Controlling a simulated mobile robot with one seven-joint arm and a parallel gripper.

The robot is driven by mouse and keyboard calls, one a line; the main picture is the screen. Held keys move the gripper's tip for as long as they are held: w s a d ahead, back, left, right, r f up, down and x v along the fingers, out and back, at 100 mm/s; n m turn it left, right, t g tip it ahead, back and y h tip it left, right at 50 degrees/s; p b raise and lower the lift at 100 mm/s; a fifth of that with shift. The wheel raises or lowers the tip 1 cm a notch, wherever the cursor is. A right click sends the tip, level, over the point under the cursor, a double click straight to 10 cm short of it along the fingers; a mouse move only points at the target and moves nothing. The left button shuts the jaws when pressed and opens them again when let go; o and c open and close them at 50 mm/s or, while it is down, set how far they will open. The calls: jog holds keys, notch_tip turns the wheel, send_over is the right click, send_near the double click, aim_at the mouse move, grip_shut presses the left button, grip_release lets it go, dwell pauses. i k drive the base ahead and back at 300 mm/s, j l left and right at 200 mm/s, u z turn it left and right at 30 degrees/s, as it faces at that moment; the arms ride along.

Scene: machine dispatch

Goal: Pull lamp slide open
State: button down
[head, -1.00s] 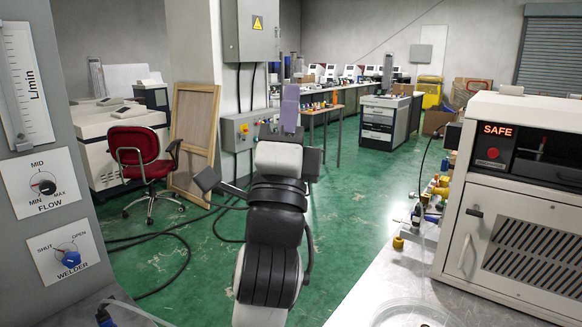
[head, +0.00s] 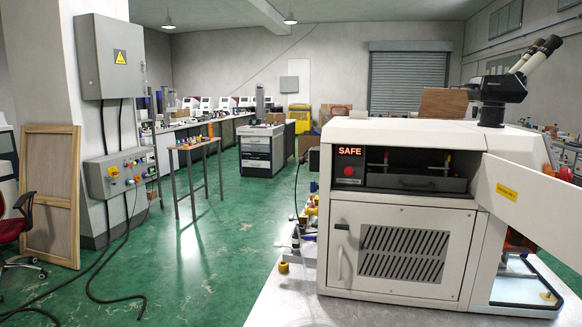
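A white machine (head: 397,250) stands on the metal bench at the right, with a lit "SAFE" sign (head: 350,149) and a red button (head: 349,171). Beside the button is a dark open recess. In it sits a dark grey tray-like slide (head: 415,183) with a handle on its front, seemingly pushed in; I take it for the lamp slide, though no label shows. Small orange-tipped posts stand behind it. A white door panel (head: 530,205) with a yellow label hangs open at the right. My gripper is not in view.
The bench top (head: 300,300) is bare in front of the machine. Small fittings (head: 300,235) crowd its left side. A microscope (head: 505,85) and a brown block (head: 443,103) sit on top. Green floor (head: 210,260) is open at the left, with a black cable lying on it.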

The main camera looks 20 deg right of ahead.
aim_at(413, 179)
jog(key=z, duration=0.4)
jog(key=l+z, duration=0.15)
jog(key=z, duration=0.7)
jog(key=k+j, duration=0.1)
jog(key=j, duration=0.2)
jog(key=k+j, duration=0.1)
jog(key=j, duration=0.2)
jog(key=i+j, duration=0.1)
jog(key=i, duration=0.3)
jog(key=i+j, duration=0.1)
jog(key=i, duration=0.3)
